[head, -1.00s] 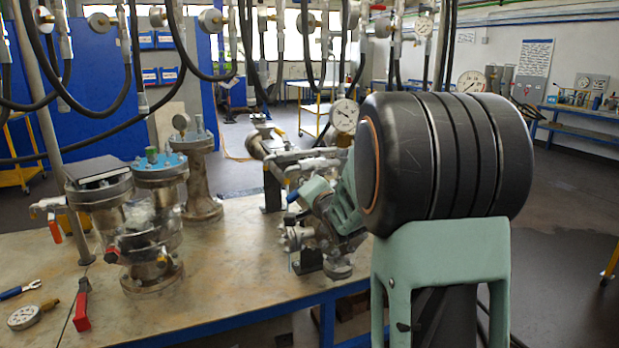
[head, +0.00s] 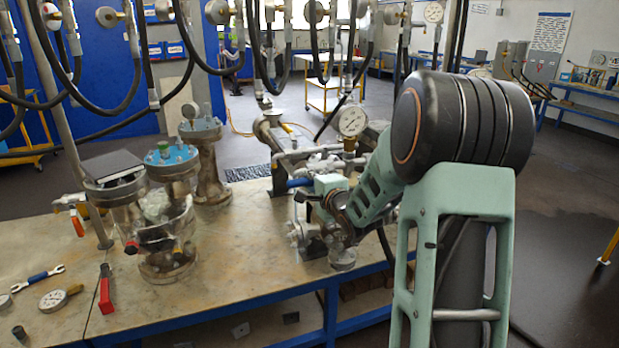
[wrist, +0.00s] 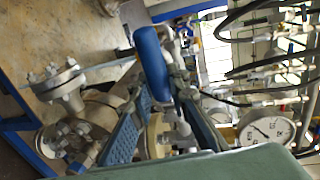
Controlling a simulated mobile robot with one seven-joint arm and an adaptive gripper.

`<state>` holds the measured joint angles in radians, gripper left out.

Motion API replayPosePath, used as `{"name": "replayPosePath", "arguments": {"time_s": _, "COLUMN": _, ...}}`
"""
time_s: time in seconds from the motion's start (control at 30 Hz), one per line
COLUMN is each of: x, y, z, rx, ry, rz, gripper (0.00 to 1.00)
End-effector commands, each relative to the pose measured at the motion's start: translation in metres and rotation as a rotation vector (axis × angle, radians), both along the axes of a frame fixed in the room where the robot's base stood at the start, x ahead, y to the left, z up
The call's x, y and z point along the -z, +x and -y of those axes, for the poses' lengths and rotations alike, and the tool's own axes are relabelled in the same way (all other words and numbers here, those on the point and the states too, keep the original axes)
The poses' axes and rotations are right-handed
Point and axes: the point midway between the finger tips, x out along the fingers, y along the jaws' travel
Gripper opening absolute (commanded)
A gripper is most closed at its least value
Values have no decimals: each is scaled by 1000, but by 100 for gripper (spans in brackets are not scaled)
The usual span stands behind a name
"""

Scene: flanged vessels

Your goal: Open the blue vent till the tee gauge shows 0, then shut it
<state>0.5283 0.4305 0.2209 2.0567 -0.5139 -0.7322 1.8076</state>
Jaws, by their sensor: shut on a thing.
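The blue vent handle (wrist: 151,62) stands between my fingertips in the wrist view; in the head view its blue grip (head: 299,183) shows left of my wrist. My gripper (wrist: 163,90) is shut on this handle, with one finger on each side. In the head view my fingers are small and partly hidden by the piping. The tee gauge (head: 353,121), round with a white face, stands upright on the pipework behind my wrist. It also shows at the lower right of the wrist view (wrist: 267,131), turned on its side. Its needle is too small to read surely.
A flanged glass vessel (head: 168,225) and a taller grey flanged column (head: 207,165) stand left on the bench (head: 240,262). A red-handled tool (head: 105,290), a loose gauge (head: 54,300) and a wrench (head: 38,279) lie at front left. Black hoses hang above.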

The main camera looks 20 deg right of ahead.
Motion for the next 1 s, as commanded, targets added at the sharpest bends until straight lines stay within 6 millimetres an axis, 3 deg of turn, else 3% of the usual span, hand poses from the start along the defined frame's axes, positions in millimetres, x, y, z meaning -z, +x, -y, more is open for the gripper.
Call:
{"name": "replayPosePath", "arguments": {"time_s": 0.4, "x": -3, "y": 1, "z": -1, "rx": -1, "ry": 9, "rz": 7, "gripper": 0}}
{"name": "replayPosePath", "arguments": {"time_s": 0.43, "x": -3, "y": 1, "z": -1, "rx": -1, "ry": 9, "rz": 7, "gripper": 18}}
{"name": "replayPosePath", "arguments": {"time_s": 0.6, "x": -3, "y": 1, "z": -1, "rx": -1, "ry": 7, "rz": 5, "gripper": 34}}
{"name": "replayPosePath", "arguments": {"time_s": 1.0, "x": -4, "y": -9, "z": 1, "rx": 1, "ry": 6, "rz": 3, "gripper": 34}}
